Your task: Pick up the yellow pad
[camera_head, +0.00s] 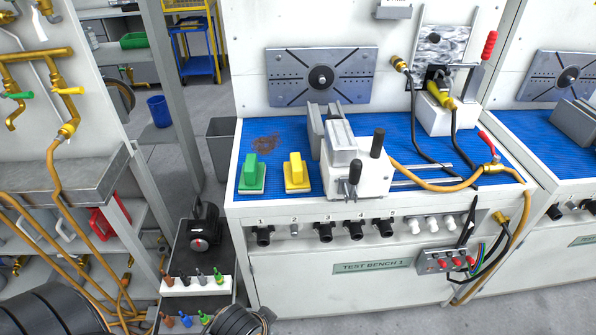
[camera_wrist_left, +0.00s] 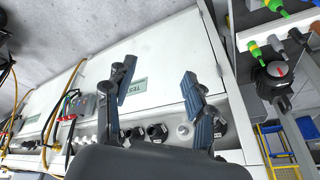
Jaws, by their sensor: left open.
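The yellow pad (camera_head: 296,173) lies on the blue mat (camera_head: 278,128) of the test bench, near its front edge. It has a raised yellow grip on a flat base. A similar green pad (camera_head: 251,176) lies to its left. My left gripper (camera_wrist_left: 158,70) shows in the left wrist view with its two dark fingers apart and nothing between them. It is in front of the bench's white front panel. The yellow pad is not visible in that view. My left gripper's fingers are not visible in the head view. My right gripper is in neither view.
A grey clamp fixture (camera_head: 355,165) with black-handled levers stands just right of the yellow pad. Knobs (camera_head: 327,232) line the bench front. Orange hoses (camera_head: 440,185) cross the bench's right side.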

